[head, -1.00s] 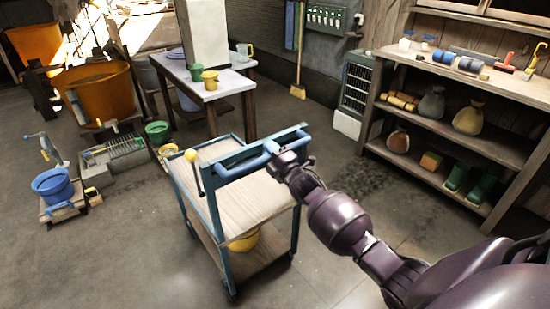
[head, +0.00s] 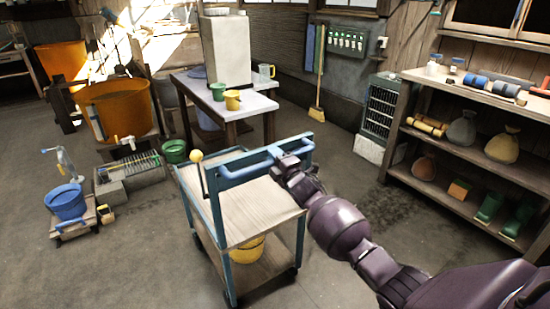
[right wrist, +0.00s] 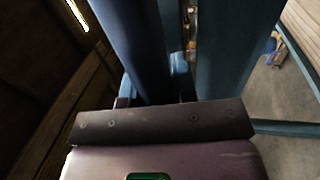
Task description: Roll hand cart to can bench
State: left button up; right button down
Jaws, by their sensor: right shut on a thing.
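The hand cart (head: 258,212) has a blue frame, a pale wooden top and a lower shelf. It stands upright on the floor in front of me. A yellow bucket (head: 248,250) sits on its lower shelf. My right gripper (head: 284,162) is shut on the blue handle bar (head: 243,173), near its right end. In the right wrist view, blue cart parts (right wrist: 225,50) fill the space beyond the gripper; its fingertips are mostly hidden. A white-topped bench (head: 258,102) stands behind the cart, with green and yellow mugs on it. My left gripper is out of view.
A shelf unit (head: 470,95) stands on the right and a grey heater (head: 379,110) beside it. Floor between bench and heater looks clear.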

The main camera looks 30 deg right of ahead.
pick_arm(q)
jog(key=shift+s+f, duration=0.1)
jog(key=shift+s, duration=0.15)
pick_arm(e)
jog(key=shift+w+r, duration=0.1)
jog(key=shift+r, duration=0.1)
jog(key=c, duration=1.3)
grip_release()
jog(key=o, duration=0.4)
jog(key=shift+w+f, duration=0.2)
jog(key=shift+c, duration=0.2)
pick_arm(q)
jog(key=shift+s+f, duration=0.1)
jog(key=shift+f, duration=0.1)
pick_arm(e)
jog(key=shift+s, duration=0.1)
pick_arm(q)
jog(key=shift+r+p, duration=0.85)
jog(key=shift+p, duration=0.05)
pick_arm(e)
jog(key=a+v, duration=0.1)
jog(key=v, duration=0.9)
jog(key=shift+s+d, duration=0.35)
jog(key=shift+d, duration=0.1)
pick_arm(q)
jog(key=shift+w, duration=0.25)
